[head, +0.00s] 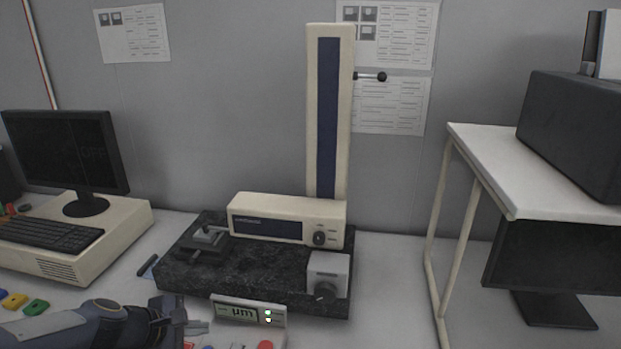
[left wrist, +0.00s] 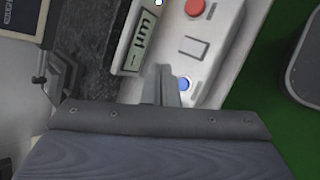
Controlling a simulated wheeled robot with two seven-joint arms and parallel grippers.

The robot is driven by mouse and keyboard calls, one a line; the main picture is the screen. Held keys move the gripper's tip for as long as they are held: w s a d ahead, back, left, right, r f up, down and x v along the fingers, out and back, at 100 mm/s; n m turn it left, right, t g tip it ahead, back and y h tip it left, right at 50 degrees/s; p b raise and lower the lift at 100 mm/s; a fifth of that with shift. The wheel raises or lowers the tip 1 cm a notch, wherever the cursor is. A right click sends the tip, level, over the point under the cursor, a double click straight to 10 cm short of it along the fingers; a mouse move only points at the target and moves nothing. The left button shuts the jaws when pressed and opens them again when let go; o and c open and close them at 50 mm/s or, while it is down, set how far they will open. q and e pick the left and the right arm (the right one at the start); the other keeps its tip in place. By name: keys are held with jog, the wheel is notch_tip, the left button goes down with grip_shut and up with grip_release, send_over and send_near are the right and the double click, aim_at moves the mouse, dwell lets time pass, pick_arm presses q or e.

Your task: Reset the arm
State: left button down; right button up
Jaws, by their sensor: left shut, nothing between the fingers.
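My left gripper (head: 197,327) comes in from the lower left in the head view, in front of the measuring instrument. In the left wrist view the left gripper (left wrist: 163,85) shows its fingers together with nothing between them, over the edge of the white control box (left wrist: 212,60). The control box carries a red button (left wrist: 195,7), a blue button (left wrist: 183,84) and a display reading "um" (head: 242,313). The contact between fingers and box cannot be told. My right gripper is not in view.
A dark granite base (head: 200,275) carries a tall cream column (head: 342,120) and a cream unit (head: 265,219). A computer monitor (head: 65,150) and keyboard (head: 45,233) stand at the left. A white side table (head: 485,165) stands at the right.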

pick_arm(q)
jog(key=s+d+r+m+g+p, duration=0.1)
jog(key=s+d+r+m, duration=0.2)
jog(key=s+m, duration=0.5)
jog(key=s+d+r+m+g+y+p, duration=0.1)
jog(key=s+d+r+m, duration=0.2)
jog(key=s+m, duration=0.6)
jog(key=s, duration=0.2)
jog(key=shift+s+d+r+m, duration=0.2)
jog(key=shift+s+r+m, duration=0.1)
jog(key=shift+s, duration=0.1)
dwell(1.0)
